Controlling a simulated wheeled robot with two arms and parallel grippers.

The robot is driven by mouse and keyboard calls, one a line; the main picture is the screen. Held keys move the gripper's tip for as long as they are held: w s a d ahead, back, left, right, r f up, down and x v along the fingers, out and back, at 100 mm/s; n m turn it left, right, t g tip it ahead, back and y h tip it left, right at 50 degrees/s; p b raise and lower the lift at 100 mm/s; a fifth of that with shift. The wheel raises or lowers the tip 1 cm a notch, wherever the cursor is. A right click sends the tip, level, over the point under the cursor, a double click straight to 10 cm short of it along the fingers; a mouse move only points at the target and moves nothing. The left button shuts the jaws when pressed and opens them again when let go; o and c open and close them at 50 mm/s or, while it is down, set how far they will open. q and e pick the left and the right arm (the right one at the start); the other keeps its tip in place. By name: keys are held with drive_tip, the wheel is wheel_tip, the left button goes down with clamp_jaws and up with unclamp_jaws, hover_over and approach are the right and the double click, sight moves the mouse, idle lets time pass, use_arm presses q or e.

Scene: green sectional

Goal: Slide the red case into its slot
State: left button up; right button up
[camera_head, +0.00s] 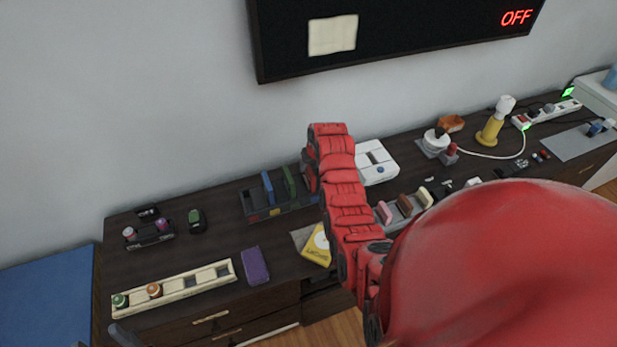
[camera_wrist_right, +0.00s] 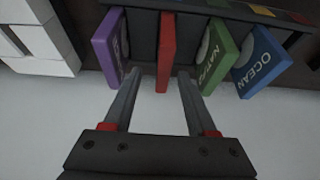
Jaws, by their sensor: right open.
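In the wrist view the red case (camera_wrist_right: 166,52) stands edge-on in the dark rack, between the purple case (camera_wrist_right: 110,45) and the green case (camera_wrist_right: 217,55). The blue case (camera_wrist_right: 262,62) is beside the green one. My right gripper (camera_wrist_right: 160,73) is open, its fingers one to each side of the red case's near end, with gaps showing.
A purple block (camera_head: 255,266) and a yellow item (camera_head: 317,246) lie in front of the rack. A long tray (camera_head: 175,287) is at the front left. A white device (camera_head: 376,162) stands right of my arm. The wall is close behind.

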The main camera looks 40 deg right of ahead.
sight(309, 168)
drive_tip(key=shift+w+f, duration=0.15)
drive_tip(key=shift+f, duration=0.25)
drive_tip(key=shift+w+f+p, duration=0.15)
drive_tip(key=shift+f+p, duration=0.25)
drive_tip(key=shift+p, duration=0.2)
drive_tip(key=shift+p+x, duration=0.55)
drive_tip(key=shift+x, duration=1.65)
drive_tip(key=shift+w+a, duration=0.1)
drive_tip(key=shift+a, duration=0.05)
drive_tip(key=shift+f+b, duration=0.25)
drive_tip(key=shift+b, duration=0.25)
clamp_jaws()
